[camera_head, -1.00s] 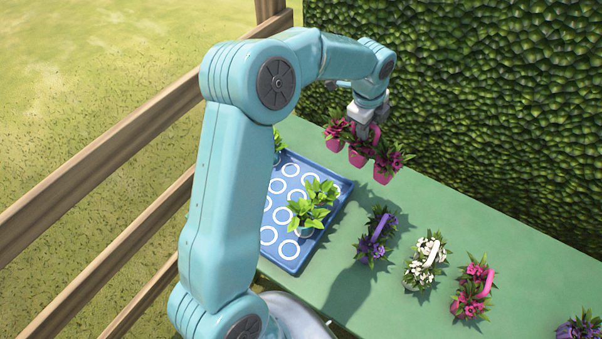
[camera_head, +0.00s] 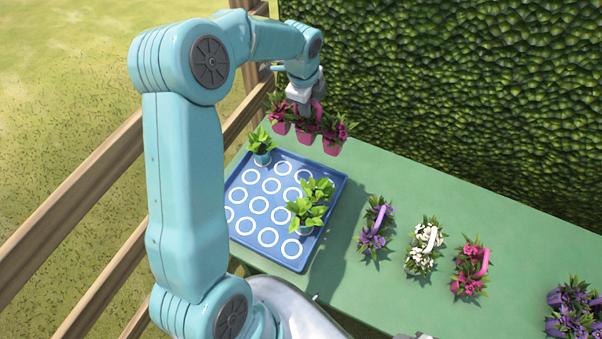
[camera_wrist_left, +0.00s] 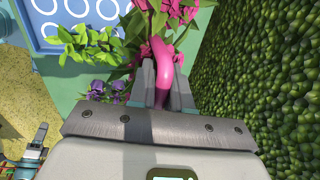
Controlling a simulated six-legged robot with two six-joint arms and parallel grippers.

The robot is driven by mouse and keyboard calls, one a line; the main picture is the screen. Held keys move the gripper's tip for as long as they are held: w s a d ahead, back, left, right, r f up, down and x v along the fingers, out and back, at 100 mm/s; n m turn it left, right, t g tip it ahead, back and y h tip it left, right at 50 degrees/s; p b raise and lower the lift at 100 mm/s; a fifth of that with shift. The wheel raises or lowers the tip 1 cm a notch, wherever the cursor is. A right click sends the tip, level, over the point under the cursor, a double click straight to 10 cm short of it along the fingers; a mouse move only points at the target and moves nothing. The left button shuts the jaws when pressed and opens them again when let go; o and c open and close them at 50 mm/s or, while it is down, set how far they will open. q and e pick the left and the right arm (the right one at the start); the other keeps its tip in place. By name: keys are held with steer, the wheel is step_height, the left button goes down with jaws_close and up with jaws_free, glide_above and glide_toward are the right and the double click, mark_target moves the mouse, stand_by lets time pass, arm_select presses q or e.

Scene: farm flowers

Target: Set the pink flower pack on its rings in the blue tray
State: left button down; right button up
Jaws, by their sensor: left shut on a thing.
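My left gripper (camera_head: 303,104) is shut on the handle of the pink flower pack (camera_head: 306,136). The pack is a row of pink pots with pink flowers, held up above the far edge of the blue tray (camera_head: 338,205). In the left wrist view the pink handle (camera_wrist_left: 165,70) stands between the two fingers (camera_wrist_left: 165,90). The blue tray has rows of white rings, many of them bare. Green plants stand in it at the back left (camera_head: 261,147) and on the right side (camera_head: 310,205). My right gripper is not clearly in view.
On the green table (camera_head: 400,290) right of the tray stand a purple pack (camera_head: 376,225), a white pack (camera_head: 424,246), another pink pack (camera_head: 468,270) and a purple group (camera_head: 574,310). A hedge (camera_head: 450,100) rises behind the table. A wooden fence (camera_head: 70,220) runs at the left.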

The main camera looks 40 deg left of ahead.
mark_target(304, 135)
arm_select(q)
steer(key=shift+a+r, duration=0.15)
steer(key=shift+a, duration=0.05)
steer(key=shift+s+f, duration=0.15)
steer(key=shift+f, duration=0.1)
step_height(304, 135, down, 11)
steer(key=shift+a+f, duration=0.1)
step_height(304, 135, down, 8)
steer(key=b, duration=0.5)
steer(key=shift+f, duration=0.15)
